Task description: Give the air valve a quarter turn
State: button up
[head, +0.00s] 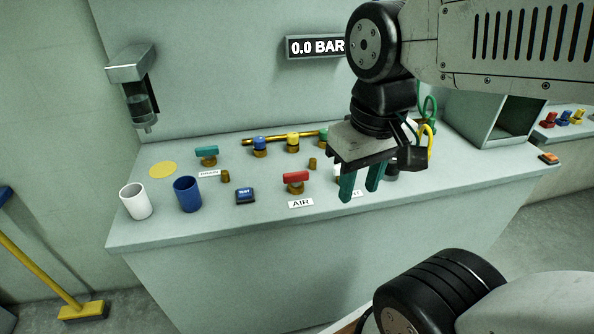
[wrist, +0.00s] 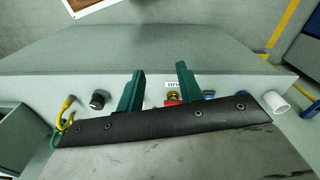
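The air valve has a red bar handle (head: 296,177) on a brass body, behind a white AIR label (head: 300,203) on the bench. The handle lies roughly left to right. My gripper (head: 359,194) hangs above the bench to the right of the valve, its two teal fingers pointing down. It is open, with nothing between the fingers. In the wrist view the red handle (wrist: 173,102) is partly hidden behind my gripper (wrist: 160,67), and its brass part shows between the fingers, nearer the right one. A wall display (head: 316,47) reads 0.0 BAR.
A teal-handled valve (head: 206,151) stands at the back left. Coloured knobs (head: 292,141) line a brass pipe behind. The bench front edge is clear.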

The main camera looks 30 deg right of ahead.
jog(key=w+d+f+m+g+y, duration=0.2)
jog(key=w+f+m, duration=0.3)
jog(key=w, duration=0.4)
jog(key=m+t+y, duration=0.2)
jog(key=m+t, duration=0.1)
jog(key=m, duration=1.2)
send_near(297, 173)
jog(key=f, duration=0.1)
jog(key=shift+w+a+f+m, duration=0.25)
jog(key=shift+w+f+m, duration=0.15)
jog(key=shift+f, duration=0.25)
jog(key=x, duration=0.6)
jog(key=shift+s+a+f, duration=0.15)
jog(key=shift+a+f, duration=0.1)
jog(key=shift+f, duration=0.1)
grip_shut()
